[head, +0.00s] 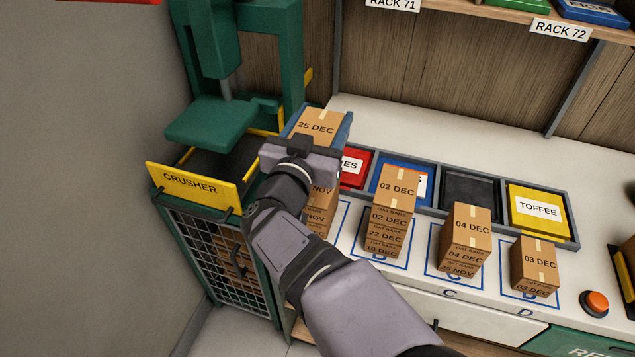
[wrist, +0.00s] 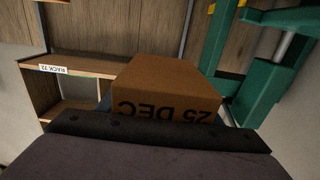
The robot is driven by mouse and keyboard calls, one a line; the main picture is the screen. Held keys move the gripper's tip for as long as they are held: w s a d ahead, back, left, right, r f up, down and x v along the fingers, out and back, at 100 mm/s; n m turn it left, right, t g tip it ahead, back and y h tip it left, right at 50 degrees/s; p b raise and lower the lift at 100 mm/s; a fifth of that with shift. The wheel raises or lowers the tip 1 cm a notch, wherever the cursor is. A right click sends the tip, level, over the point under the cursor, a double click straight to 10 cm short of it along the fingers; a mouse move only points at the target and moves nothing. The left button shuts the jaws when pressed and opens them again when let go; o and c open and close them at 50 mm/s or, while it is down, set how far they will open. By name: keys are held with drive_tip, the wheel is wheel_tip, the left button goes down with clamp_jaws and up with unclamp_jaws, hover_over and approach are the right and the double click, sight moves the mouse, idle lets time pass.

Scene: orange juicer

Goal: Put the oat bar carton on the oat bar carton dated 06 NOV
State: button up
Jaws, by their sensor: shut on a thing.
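My gripper (head: 318,140) is shut on a brown carton (head: 318,125) marked 25 DEC and holds it raised above and behind the leftmost stack. The held carton also shows in the wrist view (wrist: 167,90), its date upside down. The leftmost stack (head: 321,203) stands partly behind my arm. Its cartons show NOV, but the day numbers are hidden, so I cannot tell which is dated 06 NOV. The second stack (head: 392,190) has 02 DEC on top, with 02 DEC, 22 DEC and 10 DEC below. The third stack (head: 465,226) shows 04 DEC, 04 DEC and 25 NOV.
A green crusher (head: 192,187) with a yellow front is left of the stacks. A row of trays, including yellow TOFFEE (head: 538,209), lies behind them. An orange button (head: 596,302) is at right.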

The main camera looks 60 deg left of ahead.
drive_tip(key=shift+f+p, duration=0.75)
drive_tip(key=shift+f, duration=4.2)
drive_tip(key=shift+f, duration=0.2)
drive_tip(key=o, duration=1.2)
drive_tip(key=shift+r, duration=0.15)
drive_tip(key=b+v, duration=0.3)
drive_tip(key=v, duration=0.9)
